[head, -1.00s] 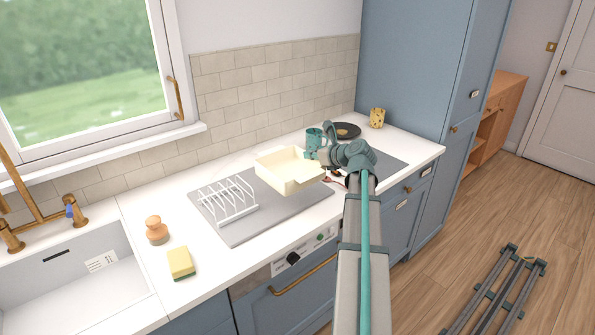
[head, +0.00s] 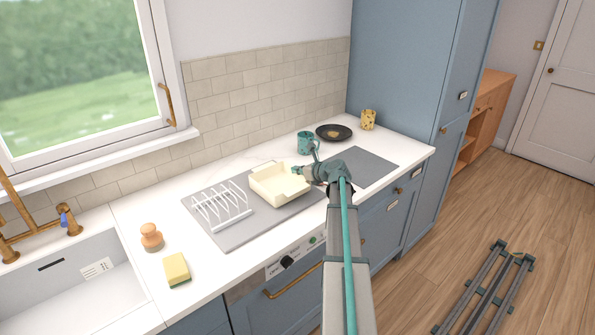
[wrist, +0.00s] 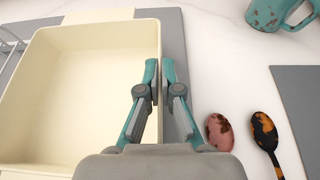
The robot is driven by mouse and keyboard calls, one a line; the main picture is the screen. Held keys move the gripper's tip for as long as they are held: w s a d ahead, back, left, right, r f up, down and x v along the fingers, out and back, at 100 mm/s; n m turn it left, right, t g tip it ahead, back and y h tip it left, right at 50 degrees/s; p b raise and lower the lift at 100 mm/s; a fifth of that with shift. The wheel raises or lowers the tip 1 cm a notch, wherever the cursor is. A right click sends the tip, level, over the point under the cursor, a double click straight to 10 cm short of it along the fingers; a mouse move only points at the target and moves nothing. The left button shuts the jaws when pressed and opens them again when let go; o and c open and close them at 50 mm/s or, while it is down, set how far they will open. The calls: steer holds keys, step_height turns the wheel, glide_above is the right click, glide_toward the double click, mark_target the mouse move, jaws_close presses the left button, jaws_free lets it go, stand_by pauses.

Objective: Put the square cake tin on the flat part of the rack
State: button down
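The square cake tin (head: 279,198) is cream, upright and empty. In the head view it is at the right part of the grey flat part of the rack (head: 238,232), right of the white wire slots (head: 219,206). I cannot tell whether its base fully touches the surface. My gripper (head: 296,170) is at the tin's right wall. In the wrist view my gripper (wrist: 160,72) has a finger on each side of the wall of the tin (wrist: 85,95), closed on it. The flat part (wrist: 172,45) shows beyond the tin's right wall.
A teal mug (head: 306,143), a dark plate (head: 334,132) and a speckled yellow cup (head: 368,120) stand behind. A pink spoon (wrist: 219,131) and a tortoiseshell spoon (wrist: 264,133) lie right of my gripper. Another grey panel (head: 365,165) is further right.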

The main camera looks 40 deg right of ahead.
steer(key=shift+f, duration=0.35)
steer(key=shift+f, duration=0.1)
steer(key=c, duration=1.8)
jaws_free()
steer(key=shift+f, duration=0.1)
steer(key=shift+c, duration=0.2)
steer(key=o, duration=0.5)
